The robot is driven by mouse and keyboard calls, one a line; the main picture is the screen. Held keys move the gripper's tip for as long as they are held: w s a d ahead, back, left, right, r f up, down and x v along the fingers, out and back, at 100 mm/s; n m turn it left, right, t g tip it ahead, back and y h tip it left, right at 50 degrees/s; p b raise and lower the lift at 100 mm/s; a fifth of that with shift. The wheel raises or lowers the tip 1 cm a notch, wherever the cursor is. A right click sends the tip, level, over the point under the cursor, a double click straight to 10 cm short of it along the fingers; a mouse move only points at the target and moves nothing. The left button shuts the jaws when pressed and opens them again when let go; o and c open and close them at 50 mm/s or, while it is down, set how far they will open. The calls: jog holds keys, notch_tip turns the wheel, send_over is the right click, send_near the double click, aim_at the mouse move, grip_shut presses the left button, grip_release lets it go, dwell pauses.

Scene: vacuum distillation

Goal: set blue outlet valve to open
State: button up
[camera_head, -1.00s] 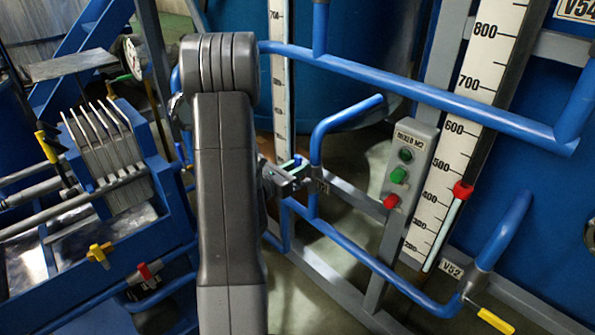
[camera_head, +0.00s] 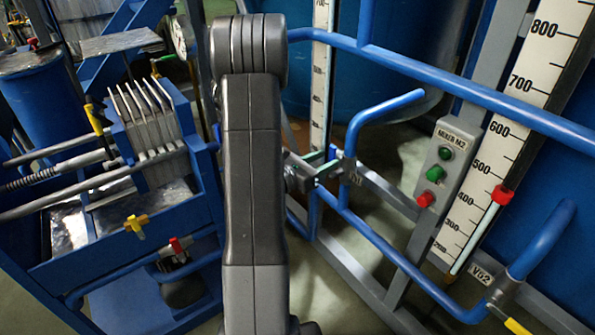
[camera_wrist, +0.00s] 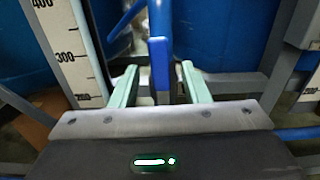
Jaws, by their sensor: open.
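The blue valve handle (camera_wrist: 159,64) stands upright in the wrist view, on a blue pipe, between the two pale green fingers of my gripper (camera_wrist: 158,80). The fingers are open, one on each side of the handle, with a visible gap on both sides. In the head view my gripper (camera_head: 332,166) is beside the bent blue pipe (camera_head: 352,138), right of my dark arm. The handle is hard to make out there. The valve body is mostly hidden behind the gripper in the wrist view.
A mixer button box (camera_head: 436,170) and a level scale (camera_head: 497,155) stand to the right. A yellow-handled valve (camera_head: 517,326) is at the lower right. A blue filter press (camera_head: 150,125) with yellow and red valves is at left. A long blue pipe (camera_head: 440,82) crosses above.

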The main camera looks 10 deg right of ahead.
aim_at(330, 155)
jog(key=p+v, duration=0.1)
jog(key=v, duration=0.9)
jog(key=shift+a, duration=0.25)
jog(key=shift+b+x, duration=0.75)
jog(key=shift+x, duration=6.2)
jog(key=shift+s, duration=0.1)
jog(key=shift+s+a, duration=0.2)
jog(key=shift+a, duration=0.35)
jog(key=p+v, duration=0.2)
jog(key=v, duration=1)
jog(key=b+x, duration=0.2)
jog(key=x, duration=1.1)
jog(key=shift+d, duration=0.15)
jog(key=shift+w+r+n+p, duration=0.15)
jog(key=shift+n+p, duration=0.15)
jog(key=shift+p, duration=0.2)
jog(key=shift+w+a+f+n+p, duration=0.2)
jog(key=shift+w+n+p, duration=0.05)
jog(key=shift+n+p, duration=0.15)
